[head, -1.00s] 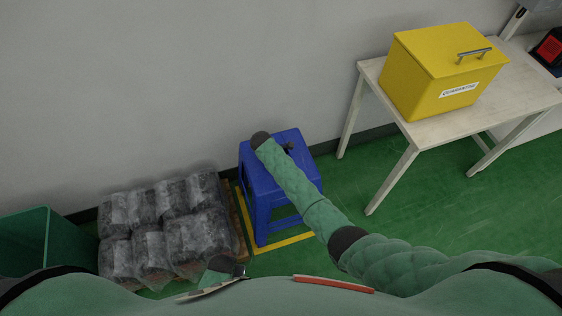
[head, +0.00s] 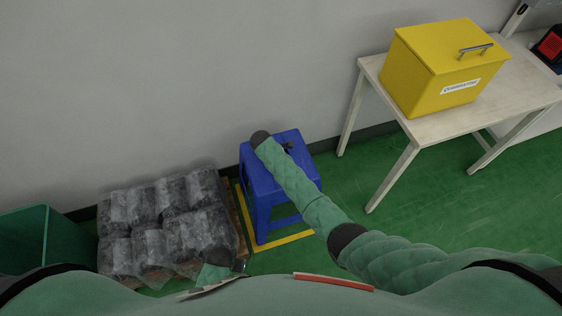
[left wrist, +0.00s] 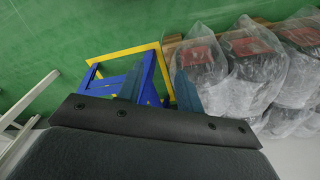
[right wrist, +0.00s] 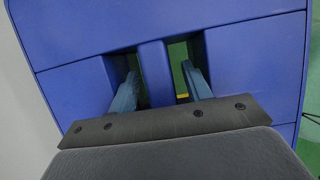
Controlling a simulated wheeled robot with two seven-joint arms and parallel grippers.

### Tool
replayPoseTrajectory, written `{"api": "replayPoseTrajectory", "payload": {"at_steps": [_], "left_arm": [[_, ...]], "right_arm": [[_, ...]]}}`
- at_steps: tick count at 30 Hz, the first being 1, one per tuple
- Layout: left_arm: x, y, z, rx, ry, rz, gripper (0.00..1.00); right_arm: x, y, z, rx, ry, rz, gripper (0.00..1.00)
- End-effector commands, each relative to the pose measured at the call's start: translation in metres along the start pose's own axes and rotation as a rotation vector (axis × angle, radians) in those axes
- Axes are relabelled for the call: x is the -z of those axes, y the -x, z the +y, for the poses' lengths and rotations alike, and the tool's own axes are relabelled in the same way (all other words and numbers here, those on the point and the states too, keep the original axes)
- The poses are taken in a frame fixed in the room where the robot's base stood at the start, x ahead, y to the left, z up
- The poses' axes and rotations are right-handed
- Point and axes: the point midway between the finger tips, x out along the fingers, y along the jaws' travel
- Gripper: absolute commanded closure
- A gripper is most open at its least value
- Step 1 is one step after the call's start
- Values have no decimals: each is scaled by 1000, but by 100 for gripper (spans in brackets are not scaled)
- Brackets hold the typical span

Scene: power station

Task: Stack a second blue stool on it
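A blue stool (head: 262,190) stands upright beside the wall, at the yellow floor marking (head: 285,240). I cannot tell whether it is one stool or two nested. My right arm reaches over its seat; the gripper is hidden from the head view. In the right wrist view my right gripper (right wrist: 160,85) has its fingers apart in the seat's slots, one on each side of the central bar (right wrist: 155,70), with gaps to it. My left gripper (left wrist: 160,88) is open and empty, with blue stool legs (left wrist: 150,85) beyond its fingers.
Bags wrapped in clear plastic (head: 165,225) lie on a pallet left of the stool, touching or nearly touching the marking. A green bin (head: 25,240) stands further left. A white table (head: 450,120) with a yellow box (head: 425,75) is at right. Green floor is clear between.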

Motion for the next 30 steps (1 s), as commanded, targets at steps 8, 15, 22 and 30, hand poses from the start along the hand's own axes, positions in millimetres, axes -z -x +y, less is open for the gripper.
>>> {"api": "replayPoseTrajectory", "payload": {"at_steps": [8,15,22,30], "left_arm": [[-4,-4,-1,1,-1,-8,64],[-2,1,-1,1,-2,-12,64],[12,23,2,-2,-2,1,64],[10,37,7,-8,0,-6,64]], "right_arm": [[0,-2,-2,3,1,-1,51],[1,21,-1,0,1,0,51],[1,56,0,-1,1,-1,51],[0,76,0,1,1,-1,51]]}}
